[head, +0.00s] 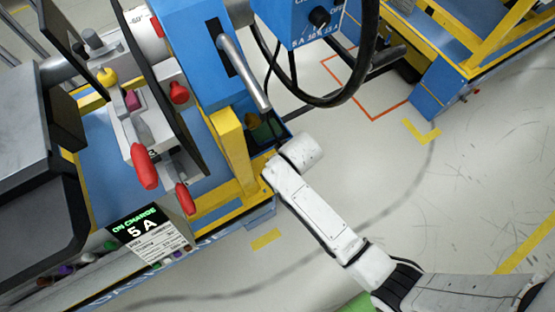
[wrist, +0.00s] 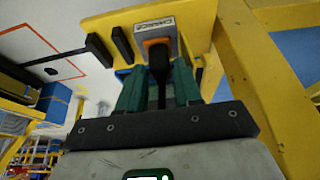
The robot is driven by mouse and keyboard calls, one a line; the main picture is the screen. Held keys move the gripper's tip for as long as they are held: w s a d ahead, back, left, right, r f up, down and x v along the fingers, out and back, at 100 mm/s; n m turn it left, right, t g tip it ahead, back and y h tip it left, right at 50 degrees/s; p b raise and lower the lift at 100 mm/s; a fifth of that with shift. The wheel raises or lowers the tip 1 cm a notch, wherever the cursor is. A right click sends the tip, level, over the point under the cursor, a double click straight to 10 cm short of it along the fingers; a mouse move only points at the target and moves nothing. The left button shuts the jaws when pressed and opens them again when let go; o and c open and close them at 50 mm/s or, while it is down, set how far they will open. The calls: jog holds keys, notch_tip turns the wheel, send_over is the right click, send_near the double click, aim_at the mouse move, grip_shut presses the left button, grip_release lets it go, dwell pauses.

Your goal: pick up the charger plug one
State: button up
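In the wrist view, a black charger plug (wrist: 158,62) with an orange collar (wrist: 156,42) sits at a yellow panel, below a small label. The green fingers of my gripper (wrist: 160,82) stand on either side of the plug, close to it. I cannot tell whether they press on it or leave a thin gap. In the head view, the gripper (head: 268,130) is partly hidden beside the yellow post, at the end of my white arm. A small orange part (head: 251,121) shows near it.
The yellow post (head: 232,150) stands close beside the gripper. A blue cabinet with a metal handle (head: 244,72) and a hanging black cable (head: 345,85) are above it. A bench with red-handled clamps (head: 144,166) lies left. Open floor (head: 400,200) lies right.

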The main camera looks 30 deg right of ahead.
jog(key=shift+x, duration=1.3)
jog(key=shift+c, duration=0.4)
jog(key=shift+s, duration=0.1)
grip_shut()
